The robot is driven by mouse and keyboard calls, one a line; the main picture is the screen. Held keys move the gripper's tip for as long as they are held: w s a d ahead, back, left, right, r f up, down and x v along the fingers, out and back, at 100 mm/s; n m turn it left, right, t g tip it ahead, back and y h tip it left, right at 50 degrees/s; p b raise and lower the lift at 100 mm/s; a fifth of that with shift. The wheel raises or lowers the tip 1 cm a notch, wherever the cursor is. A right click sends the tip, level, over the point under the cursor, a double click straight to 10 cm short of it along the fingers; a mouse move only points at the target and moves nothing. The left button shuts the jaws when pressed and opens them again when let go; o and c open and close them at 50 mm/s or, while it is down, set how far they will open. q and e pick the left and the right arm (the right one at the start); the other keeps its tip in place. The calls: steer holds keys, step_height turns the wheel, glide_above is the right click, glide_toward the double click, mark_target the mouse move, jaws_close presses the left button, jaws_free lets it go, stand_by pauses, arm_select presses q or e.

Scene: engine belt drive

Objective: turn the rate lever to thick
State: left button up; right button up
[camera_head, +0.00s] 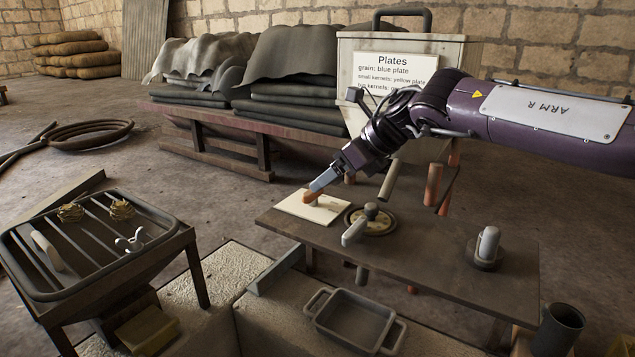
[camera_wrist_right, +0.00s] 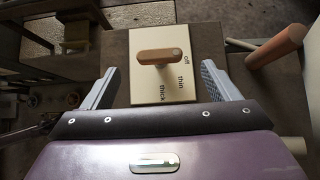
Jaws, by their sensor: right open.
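The rate lever (camera_wrist_right: 160,57) is a brown bar on a cream plate (camera_wrist_right: 143,88) marked off, thin and thick. In the right wrist view the bar lies nearly crosswise, its dotted end at the right, closest to the word "off". The plate also shows on the bench in the head view (camera_head: 331,212), with the lever (camera_head: 310,197) partly behind my gripper. My right gripper (camera_wrist_right: 158,72) is open, its fingers either side of the plate in the wrist view, with the lever between and beyond the tips. I cannot tell whether they touch it. My left gripper is out of view.
Right of the plate on the bench (camera_head: 440,262) are a grey-handled crank on a brass disc (camera_head: 378,222) and a grey knob (camera_head: 487,245). A sign headed Plates (camera_head: 393,75) stands behind. A slatted tray (camera_head: 95,245) is at left, a grey pan (camera_head: 352,318) in front.

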mark_target(313, 197)
steer(key=x, duration=0.6)
steer(key=shift+s, duration=0.1)
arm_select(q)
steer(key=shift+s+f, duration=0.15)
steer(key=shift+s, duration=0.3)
arm_select(e)
steer(key=shift+r, duration=0.1)
steer(key=c, duration=1)
